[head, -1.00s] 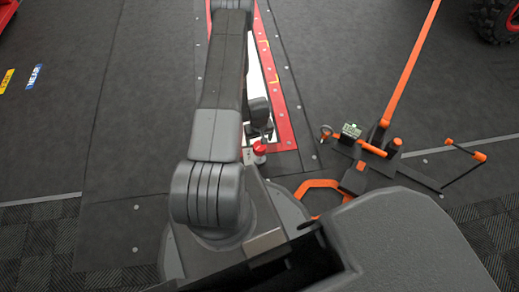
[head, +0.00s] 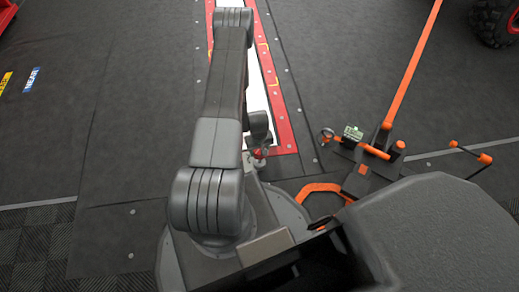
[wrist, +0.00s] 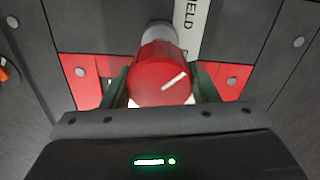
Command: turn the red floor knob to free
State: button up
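The red knob (wrist: 158,78) is a round red cap with a white pointer line that slants up to the right in the wrist view. It sits on a grey collar. My gripper (wrist: 160,88) is around it, one dark green finger at each side. The fingers look open, with small pale gaps beside the knob; contact cannot be made out. In the head view, my gripper (head: 260,143) is low at the knob (head: 259,154), which is partly hidden by it.
An orange and black floor device (head: 365,160) stands close at the right.

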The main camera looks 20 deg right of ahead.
dwell(0.3)
jog(key=m+p, duration=0.2)
jog(key=m, duration=0.1)
jog(key=shift+r+m, duration=0.15)
jog(key=shift+m, duration=0.25)
jog(key=m+p, duration=0.1)
jog(key=m, duration=0.4)
jog(key=shift+d+m+p, duration=0.1)
jog(key=shift+m+p, duration=0.2)
jog(key=m, duration=0.5)
jog(key=shift+f+m+b, duration=0.2)
jog(key=shift+m+b, duration=0.3)
jog(key=shift+m, duration=1.1)
jog(key=shift+s+m, duration=0.1)
jog(key=shift+m, duration=0.2)
jog(key=o, duration=1)
jog(key=shift+r, duration=0.1)
